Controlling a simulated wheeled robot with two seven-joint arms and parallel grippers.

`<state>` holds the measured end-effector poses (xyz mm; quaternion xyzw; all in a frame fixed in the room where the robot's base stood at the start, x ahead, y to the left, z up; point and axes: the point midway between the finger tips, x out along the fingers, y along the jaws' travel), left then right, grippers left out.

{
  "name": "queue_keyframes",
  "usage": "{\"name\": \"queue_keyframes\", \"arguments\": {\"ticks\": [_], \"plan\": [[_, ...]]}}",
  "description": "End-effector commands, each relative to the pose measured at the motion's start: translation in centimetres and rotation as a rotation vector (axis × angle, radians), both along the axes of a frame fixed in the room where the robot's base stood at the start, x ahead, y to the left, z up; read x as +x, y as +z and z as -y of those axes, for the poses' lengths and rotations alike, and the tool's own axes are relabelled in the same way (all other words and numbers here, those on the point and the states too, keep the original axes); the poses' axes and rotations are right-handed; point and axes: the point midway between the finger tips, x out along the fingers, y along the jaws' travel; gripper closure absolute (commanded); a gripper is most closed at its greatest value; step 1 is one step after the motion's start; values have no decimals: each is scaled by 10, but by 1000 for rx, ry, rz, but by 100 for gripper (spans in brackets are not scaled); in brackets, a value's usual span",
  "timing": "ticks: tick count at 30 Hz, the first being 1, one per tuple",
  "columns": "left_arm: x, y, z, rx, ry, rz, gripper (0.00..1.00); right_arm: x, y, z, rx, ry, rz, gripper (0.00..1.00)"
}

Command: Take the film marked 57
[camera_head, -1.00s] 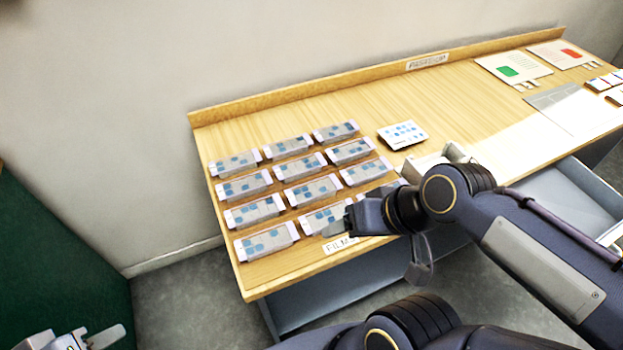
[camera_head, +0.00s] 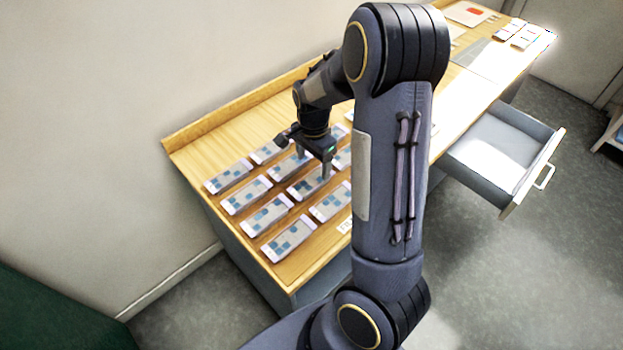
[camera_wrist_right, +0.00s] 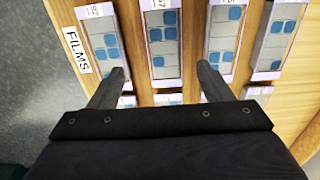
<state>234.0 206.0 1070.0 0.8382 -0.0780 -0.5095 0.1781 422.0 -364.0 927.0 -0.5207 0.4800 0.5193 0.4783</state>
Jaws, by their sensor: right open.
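Several films, pale strips with blue squares, lie in rows on the wooden table (camera_head: 190,140). Their numbers are too small to read in the head view. In the right wrist view, one film (camera_wrist_right: 163,45) lies between my fingers' lines; its end label seems to end in 7, but I cannot read it surely. Other films lie to its left (camera_wrist_right: 102,40) and right (camera_wrist_right: 224,40). My right gripper (camera_head: 313,163) is open and empty, pointing down over the middle of the rows. It also shows in the wrist view (camera_wrist_right: 162,72). My left gripper is out of view.
A FILMS label (camera_wrist_right: 76,50) sits at the table's front edge. An open drawer (camera_head: 503,150) juts out at the right. A raised ledge (camera_head: 230,106) runs along the wall. My right arm hides part of the table.

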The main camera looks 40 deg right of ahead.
Motion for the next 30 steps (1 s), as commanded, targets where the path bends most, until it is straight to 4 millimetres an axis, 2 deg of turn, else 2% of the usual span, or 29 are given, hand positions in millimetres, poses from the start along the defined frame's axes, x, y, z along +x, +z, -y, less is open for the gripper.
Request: {"name": "queue_keyframes", "arguments": {"ticks": [12, 16, 22, 30], "plan": [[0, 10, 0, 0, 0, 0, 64, 5, -56, 0, 3, 3, -3, 27], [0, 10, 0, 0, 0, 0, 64, 6, -64, 0, 3, 3, 0, 27], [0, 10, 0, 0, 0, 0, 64, 6, -64, -1, 3, 4, 1, 27], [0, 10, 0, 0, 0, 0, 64, 6, -64, -1, 2, 4, 1, 61]]}}
